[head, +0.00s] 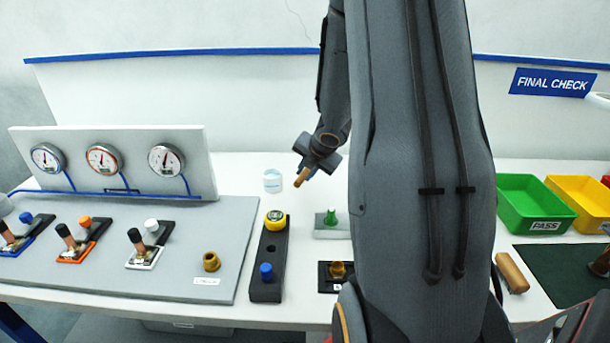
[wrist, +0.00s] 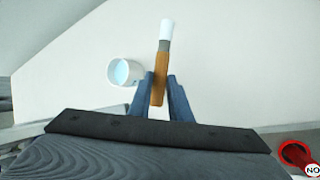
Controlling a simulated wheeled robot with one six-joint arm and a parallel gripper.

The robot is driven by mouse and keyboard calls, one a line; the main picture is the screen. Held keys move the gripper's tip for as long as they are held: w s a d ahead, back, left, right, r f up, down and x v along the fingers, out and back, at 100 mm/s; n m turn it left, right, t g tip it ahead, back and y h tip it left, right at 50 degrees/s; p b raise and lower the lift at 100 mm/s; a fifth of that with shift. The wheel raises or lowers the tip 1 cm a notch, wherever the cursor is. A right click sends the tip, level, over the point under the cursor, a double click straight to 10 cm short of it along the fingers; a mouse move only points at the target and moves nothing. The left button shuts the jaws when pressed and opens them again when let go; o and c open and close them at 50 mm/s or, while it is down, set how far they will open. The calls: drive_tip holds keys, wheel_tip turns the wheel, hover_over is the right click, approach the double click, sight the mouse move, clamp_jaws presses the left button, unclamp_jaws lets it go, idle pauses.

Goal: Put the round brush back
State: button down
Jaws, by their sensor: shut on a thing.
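My gripper (head: 313,160) is shut on the round brush (head: 301,179), which has an orange-brown handle. In the wrist view, my gripper (wrist: 160,92) grips the brush (wrist: 163,60) by its handle, and the white end points away from the jaws. A small white cup (head: 272,180) with a pale blue inside stands on the table, just left of the brush. The wrist view also shows the cup (wrist: 112,75) to the left of the brush, apart from it in the picture. I cannot tell how high the brush is above the table.
A dark block (head: 256,290) with a yellow gauge and a blue knob stands in front of the cup. A grey panel with gauges (head: 205,135) is at left. A green bin (head: 530,190) and a yellow bin (head: 575,190) are at right. My arm hides the table's middle.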

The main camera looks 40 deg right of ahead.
drive_tip(key=shift+f, duration=0.15)
wheel_tip(320, 180, down, 6)
drive_tip(key=b, duration=0.6)
drive_tip(key=c, duration=1.6)
unclamp_jaws()
drive_tip(key=shift+o, duration=0.2)
drive_tip(key=p+v, duration=0.2)
drive_tip(key=v, duration=0.6)
drive_tip(key=shift+w, duration=0.1)
